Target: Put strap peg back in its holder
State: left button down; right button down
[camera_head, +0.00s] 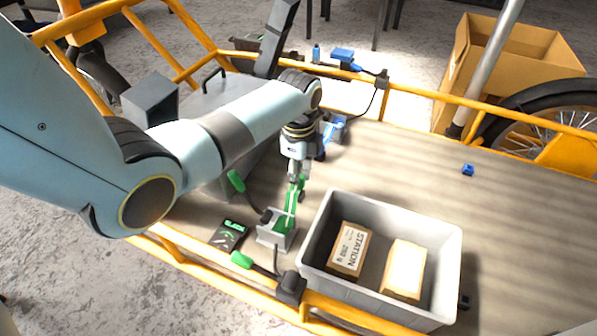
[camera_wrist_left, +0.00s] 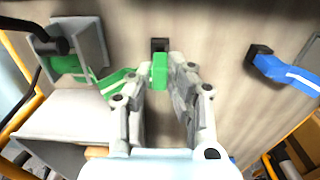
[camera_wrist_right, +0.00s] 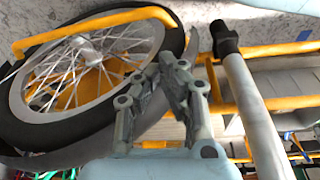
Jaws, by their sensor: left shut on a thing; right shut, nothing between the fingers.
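My left gripper (camera_head: 298,180) points down over the cargo bed and is shut on a green strap peg (camera_wrist_left: 160,73). A black piece (camera_wrist_left: 160,46) shows just beyond the peg; I cannot tell whether it is the peg's end. A green strap (camera_head: 288,212) runs from the gripper to an open grey box-shaped holder (camera_head: 275,238), which also shows at upper left in the left wrist view (camera_wrist_left: 92,35). The peg is apart from that holder. My right gripper (camera_wrist_right: 168,62) is shut and empty, seen against the wheel in the right wrist view.
A grey bin (camera_head: 452,262) with two packages stands right of the holder. A blue strap (camera_wrist_left: 287,75) lies beyond my left gripper. A black device (camera_head: 229,236) and orange rails (camera_head: 180,262) border the near side. A small blue block (camera_head: 467,170) sits on the otherwise clear right bed.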

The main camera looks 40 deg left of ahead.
pick_arm(q)
jog(key=shift+f+b, duration=0.55)
jog(key=shift+f, duration=0.7)
jog(key=c, duration=1.2)
grip_release()
jog(key=shift+r, duration=0.1)
notch_tip(320, 180, up, 12)
jog(key=shift+f, duration=0.1)
